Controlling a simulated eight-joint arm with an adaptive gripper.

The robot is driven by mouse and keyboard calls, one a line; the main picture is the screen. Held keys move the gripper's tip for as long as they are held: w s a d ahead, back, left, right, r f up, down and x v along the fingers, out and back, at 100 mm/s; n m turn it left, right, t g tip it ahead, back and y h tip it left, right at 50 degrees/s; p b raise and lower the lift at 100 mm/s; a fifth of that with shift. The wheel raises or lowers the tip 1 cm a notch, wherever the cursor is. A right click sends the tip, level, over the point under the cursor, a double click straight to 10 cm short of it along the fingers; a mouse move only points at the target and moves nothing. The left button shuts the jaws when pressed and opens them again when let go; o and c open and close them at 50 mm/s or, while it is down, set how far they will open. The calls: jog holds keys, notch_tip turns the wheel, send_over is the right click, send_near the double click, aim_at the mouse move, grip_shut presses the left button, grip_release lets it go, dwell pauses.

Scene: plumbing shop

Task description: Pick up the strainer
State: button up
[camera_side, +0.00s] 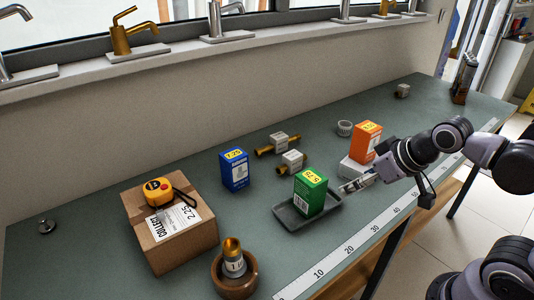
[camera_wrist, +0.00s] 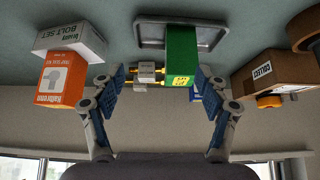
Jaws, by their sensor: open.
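A small pale ridged cup (camera_side: 345,128), which looks like the strainer, stands on the bench by the back wall, left of the orange box in the side view. I cannot make it out in the wrist view. My gripper (camera_side: 350,186) is low over the bench at the right end of the grey tray, well in front of the cup. In the wrist view my gripper (camera_wrist: 165,108) has its two fingers wide apart with nothing held between them. The green box (camera_wrist: 182,60) shows beyond them, in the gap.
The green box stands on the grey tray (camera_side: 285,219). An orange box (camera_side: 364,143) on a white box (camera_side: 355,168) stands close behind my gripper. Brass fittings (camera_side: 278,143), a blue box (camera_side: 235,170), a carton (camera_side: 180,242) and a wooden bowl (camera_side: 235,284) lie leftward. The far right bench is mostly clear.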

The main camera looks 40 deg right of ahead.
jog(key=w+d+r+n+h, duration=0.1)
jog(key=w+d+r+n, duration=0.5)
jog(key=r, duration=0.3)
jog(key=n+g+h, duration=0.4)
jog(key=n, duration=1.5)
send_over(345, 125)
jog(key=s+a, duration=0.3)
jog(key=a, duration=0.2)
jog(key=f, duration=1.5)
jog(key=shift+d+f, duration=0.25)
jog(key=shift+x, duration=3.1)
jog(key=shift+r, duration=0.1)
